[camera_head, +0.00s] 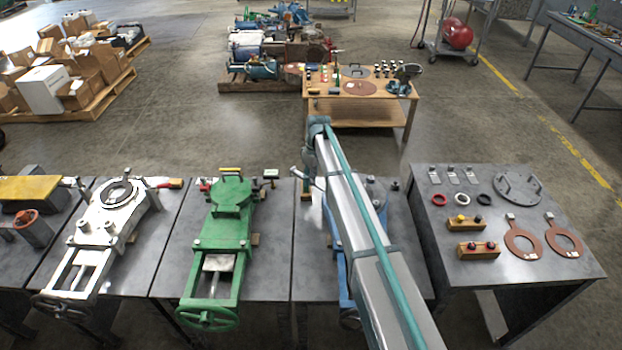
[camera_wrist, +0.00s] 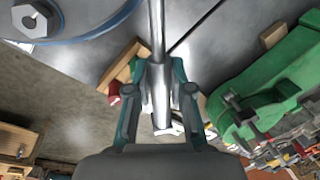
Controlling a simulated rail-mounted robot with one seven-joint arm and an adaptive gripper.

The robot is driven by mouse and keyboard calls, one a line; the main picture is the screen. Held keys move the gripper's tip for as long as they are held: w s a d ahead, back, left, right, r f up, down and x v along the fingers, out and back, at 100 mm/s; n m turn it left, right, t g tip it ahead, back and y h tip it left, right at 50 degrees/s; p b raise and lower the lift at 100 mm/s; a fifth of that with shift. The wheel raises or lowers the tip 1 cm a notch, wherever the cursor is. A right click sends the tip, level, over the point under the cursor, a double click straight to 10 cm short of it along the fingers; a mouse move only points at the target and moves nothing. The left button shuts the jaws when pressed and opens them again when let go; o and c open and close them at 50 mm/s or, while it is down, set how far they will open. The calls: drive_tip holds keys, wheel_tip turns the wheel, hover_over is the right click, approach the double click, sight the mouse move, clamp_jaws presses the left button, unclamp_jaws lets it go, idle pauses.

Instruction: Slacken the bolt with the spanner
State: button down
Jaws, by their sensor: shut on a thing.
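My gripper (camera_wrist: 158,85) is shut on the spanner (camera_wrist: 156,35), a bare metal bar running up out of the wrist view between the teal fingers. The spanner's working end is out of that view. A hex bolt (camera_wrist: 31,20) shows at the upper left of the wrist view on a round, blue-edged flange (camera_wrist: 75,18), apart from the visible part of the spanner. In the head view the blue valve (camera_head: 333,228) is largely hidden behind my arm. A bright metal piece (camera_head: 297,173), perhaps the spanner, shows beside my arm's far end.
The green valve (camera_head: 220,218) lies left of the blue one, with a white valve (camera_head: 108,217) further left. The right table (camera_head: 460,290) holds gaskets, a round flange and small wooden blocks. Open floor (camera_head: 180,120) lies behind the tables.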

drive_tip(key=shift+s+a, duration=0.15)
drive_tip(key=shift+s, duration=0.1)
idle(0.3)
drive_tip(key=shift+s+a+n, duration=0.25)
drive_tip(key=shift+s+n, duration=0.1)
drive_tip(key=shift+n, duration=0.15)
drive_tip(key=shift+s+a+n, duration=0.2)
drive_tip(key=shift+s+n, duration=0.1)
idle(0.3)
drive_tip(key=shift+s+a, duration=0.15)
drive_tip(key=shift+s, duration=0.1)
drive_tip(key=shift+s+a+n+h, duration=0.15)
drive_tip(key=shift+s+n+h, duration=0.15)
drive_tip(key=shift+n, duration=0.2)
drive_tip(key=shift+s+a+n, duration=0.15)
drive_tip(key=shift+s+n, duration=0.15)
drive_tip(key=shift+s, duration=0.05)
drive_tip(key=shift+s+a, duration=0.1)
drive_tip(key=shift+s, duration=0.05)
idle(0.6)
drive_tip(key=shift+s, duration=0.15)
drive_tip(key=shift+s+a+n, duration=0.15)
drive_tip(key=shift+s+n, duration=0.15)
drive_tip(key=shift+n, duration=0.2)
